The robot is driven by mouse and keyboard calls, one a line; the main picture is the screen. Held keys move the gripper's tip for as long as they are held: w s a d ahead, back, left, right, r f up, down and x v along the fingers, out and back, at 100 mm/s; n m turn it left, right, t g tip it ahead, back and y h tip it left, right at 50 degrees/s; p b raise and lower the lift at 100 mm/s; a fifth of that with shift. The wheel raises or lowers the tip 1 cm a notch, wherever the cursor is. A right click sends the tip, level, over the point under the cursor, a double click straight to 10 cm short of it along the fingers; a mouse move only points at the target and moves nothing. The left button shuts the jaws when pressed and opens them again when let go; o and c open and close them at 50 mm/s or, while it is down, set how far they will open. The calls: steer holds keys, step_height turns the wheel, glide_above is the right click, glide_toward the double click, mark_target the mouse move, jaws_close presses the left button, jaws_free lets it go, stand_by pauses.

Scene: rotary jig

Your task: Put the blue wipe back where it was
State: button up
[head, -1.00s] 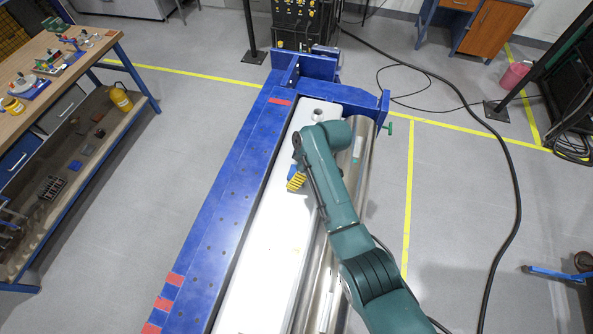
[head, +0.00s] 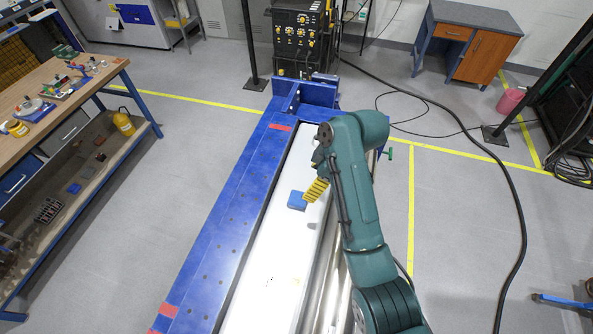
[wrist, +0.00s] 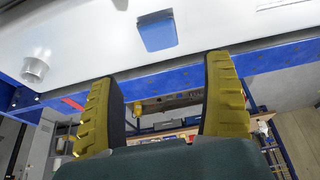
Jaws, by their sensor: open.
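The blue wipe (head: 297,200) lies flat on the white top of the jig (head: 268,255), left of my gripper. It also shows in the wrist view (wrist: 157,32), beyond the fingertips and apart from them. My gripper (head: 315,190) has yellow ribbed fingers. In the wrist view the fingers (wrist: 162,68) are spread wide, with nothing between them. My arm hides part of the jig's right side in the head view.
A blue frame edge (head: 205,250) runs along the jig's left side. A round metal fitting (wrist: 35,69) stands on the white top. A workbench (head: 65,105) with small parts and a lower shelf is at left. Grey floor lies between bench and jig.

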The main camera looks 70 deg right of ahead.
steer(key=shift+r, duration=0.1)
steer(key=w+a+r+t+h, duration=0.1)
steer(key=w+a+r+t, duration=0.1)
steer(key=w+r, duration=0.3)
steer(key=w+a+r+t+h, duration=0.1)
steer(key=w+a+r+h, duration=0.15)
steer(key=w, duration=0.45)
steer(key=w+a+r+t, duration=0.5)
steer(key=w+a+r, duration=0.2)
steer(key=a+r, duration=0.4)
steer(key=s+a+r+t+y, duration=0.1)
steer(key=s+a+r+t, duration=0.2)
steer(key=a+r, duration=0.6)
steer(key=s+a+r+m+t+y, duration=0.1)
steer(key=s+a+r+t, duration=0.2)
steer(key=a+r+t, duration=0.3)
steer(key=a+r, duration=0.3)
steer(key=r, duration=0.1)
steer(key=shift+s+a+m+t+y, duration=0.2)
steer(key=shift+s+m+t+y, duration=0.1)
steer(key=shift+s+y, duration=0.05)
